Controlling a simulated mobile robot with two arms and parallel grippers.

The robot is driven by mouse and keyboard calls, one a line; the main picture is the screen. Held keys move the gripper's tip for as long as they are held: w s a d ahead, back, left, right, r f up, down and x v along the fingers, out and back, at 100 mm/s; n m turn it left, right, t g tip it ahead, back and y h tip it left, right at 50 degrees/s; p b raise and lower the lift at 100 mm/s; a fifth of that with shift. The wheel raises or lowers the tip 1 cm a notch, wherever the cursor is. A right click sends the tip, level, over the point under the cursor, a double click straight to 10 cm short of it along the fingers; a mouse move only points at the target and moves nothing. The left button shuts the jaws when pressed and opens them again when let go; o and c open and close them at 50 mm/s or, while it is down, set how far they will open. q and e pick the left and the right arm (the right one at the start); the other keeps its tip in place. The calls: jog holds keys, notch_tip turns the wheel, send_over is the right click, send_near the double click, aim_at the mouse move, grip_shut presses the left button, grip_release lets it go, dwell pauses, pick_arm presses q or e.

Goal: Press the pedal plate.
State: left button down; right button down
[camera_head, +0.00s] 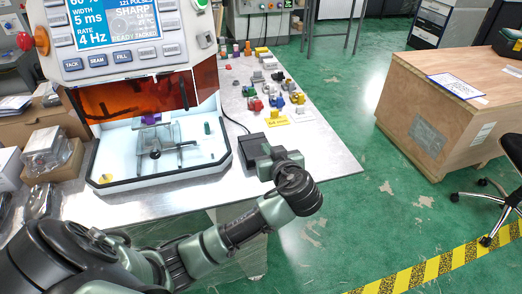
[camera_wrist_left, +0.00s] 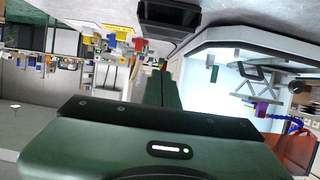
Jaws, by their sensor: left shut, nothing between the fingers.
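The pedal (camera_head: 253,146) is a dark grey block on the metal table, just right of the white machine's front corner. A black cable runs back from it. In the left wrist view its dark body (camera_wrist_left: 170,15) shows at the top edge, beyond the fingers. My left gripper (camera_head: 266,163) is shut and empty, close to the front right of the pedal in the head view. It partly hides the pedal there. I cannot tell whether the fingers touch the plate. The shut fingers (camera_wrist_left: 162,72) also show in the left wrist view. My right gripper is not in view.
The white machine (camera_head: 160,172) with an orange shield stands to the left of the pedal. Several small coloured parts (camera_head: 275,100) and yellow cards (camera_head: 277,121) lie behind it. Cardboard boxes (camera_head: 55,125) crowd the left. A wooden crate (camera_head: 430,110) stands across the green floor.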

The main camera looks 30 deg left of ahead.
pick_arm(q)
jog(key=p, duration=0.1)
send_over(261, 152)
jog(key=s, duration=0.1)
jog(key=shift+s+d+f, duration=0.1)
jog(key=shift+d+f, duration=0.05)
jog(key=shift+f, duration=0.45)
jog(key=shift+s+d+f, duration=0.1)
jog(key=shift+d+f, duration=0.05)
jog(key=shift+f, duration=0.4)
notch_tip(261, 152, down, 3)
jog(key=shift+d+r, duration=0.1)
jog(key=shift+r, duration=0.05)
jog(key=shift+s+d+f, duration=0.1)
jog(key=shift+f, duration=0.7)
